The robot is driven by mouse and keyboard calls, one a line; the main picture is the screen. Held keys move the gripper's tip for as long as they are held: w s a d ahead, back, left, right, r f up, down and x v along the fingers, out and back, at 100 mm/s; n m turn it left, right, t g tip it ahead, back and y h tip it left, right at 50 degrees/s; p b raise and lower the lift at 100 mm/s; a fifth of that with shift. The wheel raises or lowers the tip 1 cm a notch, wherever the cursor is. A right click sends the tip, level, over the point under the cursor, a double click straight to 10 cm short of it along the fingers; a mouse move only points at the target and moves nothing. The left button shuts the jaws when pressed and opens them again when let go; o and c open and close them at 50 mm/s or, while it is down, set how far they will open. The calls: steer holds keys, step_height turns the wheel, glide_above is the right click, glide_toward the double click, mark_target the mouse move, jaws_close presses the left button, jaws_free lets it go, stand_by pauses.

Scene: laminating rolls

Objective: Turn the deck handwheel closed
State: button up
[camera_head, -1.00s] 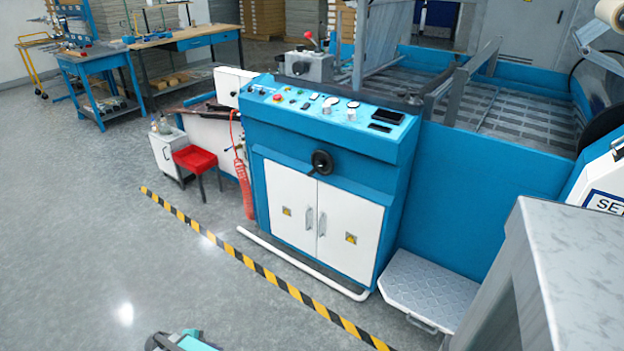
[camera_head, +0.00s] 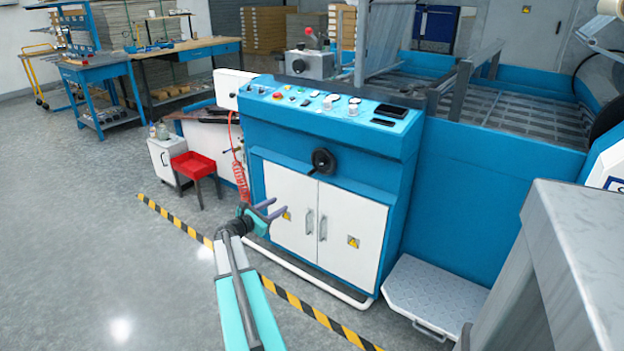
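The black deck handwheel (camera_head: 323,161) is on the front of the blue machine cabinet (camera_head: 345,140), above its white doors. It has a small handle knob. My gripper (camera_head: 276,208) is at the end of my teal and grey arm, in front of the left white door. It is below and to the left of the handwheel and apart from it. Its two purple-grey fingers are spread, with nothing between them.
A control panel (camera_head: 320,105) with buttons and gauges tops the cabinet. A tread-plate step (camera_head: 434,293) stands at right, near a grey metal block (camera_head: 570,270). The floor at left is clear.

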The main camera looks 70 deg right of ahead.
steer(key=n+h, duration=0.1)
glide_toward(309, 174)
steer(key=s+v, duration=0.1)
steer(key=v, duration=0.1)
steer(key=shift+w+a+f+g+b, duration=0.15)
steer(key=shift+w+b, duration=0.05)
steer(key=shift+w, duration=0.15)
steer(key=shift+w+a+f+g+b, duration=0.1)
steer(key=shift+w+f+g+b, duration=0.1)
steer(key=shift+w, duration=0.2)
steer(key=shift+d, duration=0.1)
steer(key=shift+r+b+x, duration=0.2)
steer(key=shift+b+x, duration=0.3)
steer(key=shift+x, duration=6.35)
